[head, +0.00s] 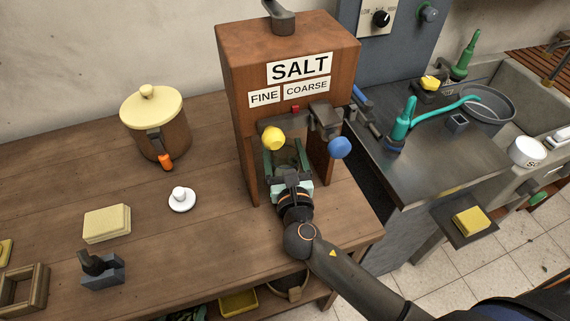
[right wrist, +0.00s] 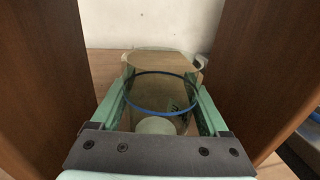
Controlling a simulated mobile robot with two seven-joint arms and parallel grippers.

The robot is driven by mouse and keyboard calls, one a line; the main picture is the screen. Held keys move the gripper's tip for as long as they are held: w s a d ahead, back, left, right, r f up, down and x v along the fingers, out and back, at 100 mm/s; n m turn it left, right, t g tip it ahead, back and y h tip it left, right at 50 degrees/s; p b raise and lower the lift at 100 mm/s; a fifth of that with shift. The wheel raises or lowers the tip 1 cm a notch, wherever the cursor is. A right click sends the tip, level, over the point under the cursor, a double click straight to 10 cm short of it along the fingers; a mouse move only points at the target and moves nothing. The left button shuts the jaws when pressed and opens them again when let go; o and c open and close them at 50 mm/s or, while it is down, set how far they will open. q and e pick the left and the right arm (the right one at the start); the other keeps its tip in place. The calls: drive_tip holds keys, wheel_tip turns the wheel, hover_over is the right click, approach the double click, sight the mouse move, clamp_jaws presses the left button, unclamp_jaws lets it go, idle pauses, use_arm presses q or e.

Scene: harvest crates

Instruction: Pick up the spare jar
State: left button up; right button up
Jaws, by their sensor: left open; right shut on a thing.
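A clear glass jar with a blue rim (right wrist: 160,74) stands between the brown side walls of the salt dispenser in the right wrist view. A pale round patch shows low inside it. My right gripper (right wrist: 158,108) has its green fingers on both sides of the jar and is shut on it. In the head view the right gripper (head: 287,165) reaches into the dispenser's lower opening, and the jar is hard to make out there. The salt dispenser (head: 240,100) is a wooden cabinet labelled SALT, FINE and COARSE. My left gripper is not in view.
A yellow knob (head: 271,138) and a blue knob (head: 340,147) sit at the dispenser's front, close to my gripper. A lidded pot (head: 160,125), white knobbed piece (head: 181,201) and yellow block (head: 107,223) stand left. The front middle of the table is clear.

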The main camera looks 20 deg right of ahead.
drive_tip(key=c, duration=0.8)
drive_tip(key=shift+c, duration=0.2)
use_arm(q)
drive_tip(key=shift+r, duration=0.1)
use_arm(e)
drive_tip(key=shift+w+r, duration=0.1)
drive_tip(key=shift+r, duration=0.1)
